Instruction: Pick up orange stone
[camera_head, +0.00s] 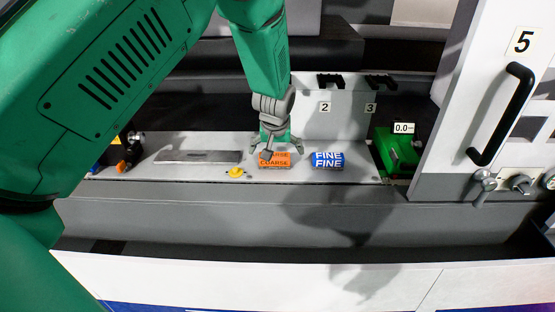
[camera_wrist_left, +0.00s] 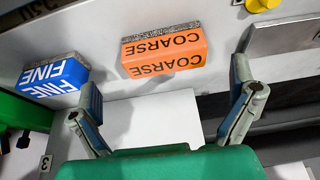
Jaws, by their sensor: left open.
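The orange stone (camera_head: 275,161), marked COARSE, lies on the light grey shelf in the head view. It also shows in the left wrist view (camera_wrist_left: 165,52), with a grey rough layer along one side. My left gripper (camera_head: 277,146) is just above and behind the stone in the head view, partly overlapping it. In the left wrist view, the fingers of my left gripper (camera_wrist_left: 165,95) are spread wide with nothing between them, and the orange stone is beyond the tips. I cannot tell from the views whether a finger touches it. My right gripper is not in view.
A blue stone (camera_head: 327,160) marked FINE lies right of the orange one. A yellow knob (camera_head: 236,173) and a flat metal bar (camera_head: 198,157) are to the left. A green block (camera_head: 397,150) and a white door (camera_head: 485,100) with a black handle stand to the right.

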